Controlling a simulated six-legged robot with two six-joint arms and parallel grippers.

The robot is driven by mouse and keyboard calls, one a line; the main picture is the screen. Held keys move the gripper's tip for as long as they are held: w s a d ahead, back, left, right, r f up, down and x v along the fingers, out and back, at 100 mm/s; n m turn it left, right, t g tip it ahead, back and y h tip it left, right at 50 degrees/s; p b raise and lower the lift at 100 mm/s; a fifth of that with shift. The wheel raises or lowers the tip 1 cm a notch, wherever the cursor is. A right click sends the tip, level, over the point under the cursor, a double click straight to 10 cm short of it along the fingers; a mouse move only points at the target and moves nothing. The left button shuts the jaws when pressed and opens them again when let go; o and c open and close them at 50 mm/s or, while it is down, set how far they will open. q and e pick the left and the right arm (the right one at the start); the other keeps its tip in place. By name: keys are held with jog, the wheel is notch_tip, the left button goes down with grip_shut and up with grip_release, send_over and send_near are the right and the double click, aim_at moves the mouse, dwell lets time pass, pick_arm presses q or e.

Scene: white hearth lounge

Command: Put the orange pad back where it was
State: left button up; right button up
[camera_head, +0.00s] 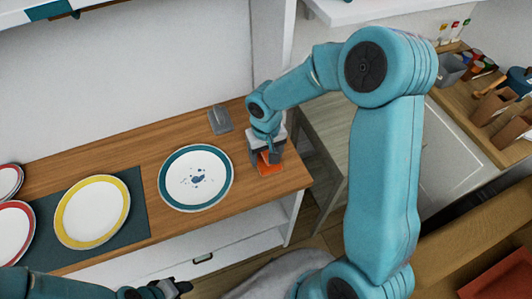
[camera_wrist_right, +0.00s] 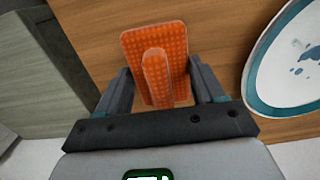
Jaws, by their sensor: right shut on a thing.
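The orange pad (camera_head: 270,168) is at the right end of the wooden counter. My right gripper (camera_head: 267,154) is above it and shut on it. In the right wrist view the pad (camera_wrist_right: 134,45) is a dotted orange slab with a raised grip (camera_wrist_right: 156,70) between my fingers. I cannot tell whether the pad touches the wood. A white plate with a teal rim (camera_head: 163,180) and dark blue smudges lies left of the pad. My left gripper (camera_head: 172,288) is at the bottom edge, low and away from the pad; its jaws are unclear.
A small grey item (camera_head: 220,120) stands at the back of the counter (camera_head: 140,155). A yellow-rimmed plate (camera_head: 62,215) lies on a dark mat (camera_head: 137,200), with red-rimmed plates (camera_head: 12,232) at far left. Bare wood shows behind the plates. Pots and cups crowd the right shelf (camera_head: 455,100).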

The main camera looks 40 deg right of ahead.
jog(key=shift+f, duration=0.15)
jog(key=shift+f, duration=0.1)
jog(key=shift+f, duration=0.15)
jog(key=o, duration=1.1)
notch_tip(320, 180, up, 12)
jog(key=shift+r, duration=0.25)
